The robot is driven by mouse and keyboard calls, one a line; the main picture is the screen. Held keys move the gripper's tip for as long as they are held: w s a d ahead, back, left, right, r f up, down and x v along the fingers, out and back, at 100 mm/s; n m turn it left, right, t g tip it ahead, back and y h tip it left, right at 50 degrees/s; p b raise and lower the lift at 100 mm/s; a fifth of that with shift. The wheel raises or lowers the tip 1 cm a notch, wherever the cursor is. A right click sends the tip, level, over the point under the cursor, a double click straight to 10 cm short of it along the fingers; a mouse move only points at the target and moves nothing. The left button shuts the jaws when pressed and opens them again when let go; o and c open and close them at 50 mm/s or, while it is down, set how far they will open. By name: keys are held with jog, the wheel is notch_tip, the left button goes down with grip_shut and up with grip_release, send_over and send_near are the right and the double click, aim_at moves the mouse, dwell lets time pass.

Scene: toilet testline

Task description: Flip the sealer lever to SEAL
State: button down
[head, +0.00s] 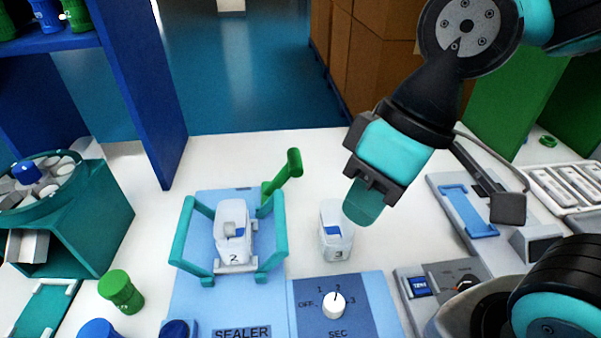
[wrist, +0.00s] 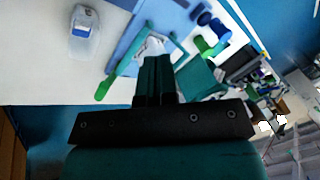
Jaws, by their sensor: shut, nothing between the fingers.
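The sealer (head: 186,294) is a light blue base with a teal frame around a white unit marked 2 (head: 233,220). Its green lever (head: 283,174) sticks up at the back right of the frame, tilted up and to the right. In the wrist view the lever (wrist: 103,89) lies left of the fingers. My gripper (head: 363,205) is shut and empty, to the right of the lever and apart from it in the head view. Its closed teal fingers show in the wrist view (wrist: 155,65), overlapping the sealer's frame. No SEAL mark is legible.
A white unit marked 3 (head: 335,243) stands beside the sealer, partly behind my fingers in the head view. A dial panel (head: 362,314) marked SEC lies in front of it. A blue shelf post (head: 150,100) rises at left. White table behind the lever is clear.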

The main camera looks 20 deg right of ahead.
jog(key=w+d+f+m+g+y, duration=0.1)
jog(key=w+d+f+m+y, duration=0.15)
jog(key=w+m, duration=0.45)
jog(key=w+d+f+m+g+y, duration=0.1)
jog(key=w+f+m+y, duration=0.15)
jog(key=w+m, duration=0.4)
jog(key=w+d+f+m+t+y+p, duration=0.1)
jog(key=w+d+f+m+t+y, duration=0.4)
jog(key=w+d+f+m, duration=0.3)
jog(key=d+f+m+y, duration=0.1)
jog(key=d+f+m, duration=0.3)
jog(key=d+m, duration=0.1)
jog(key=shift+w+d+f+m+y, duration=0.15)
jog(key=shift+w+d+m+y, duration=0.15)
jog(key=shift+w+d+m, duration=0.1)
jog(key=shift+p, duration=0.3)
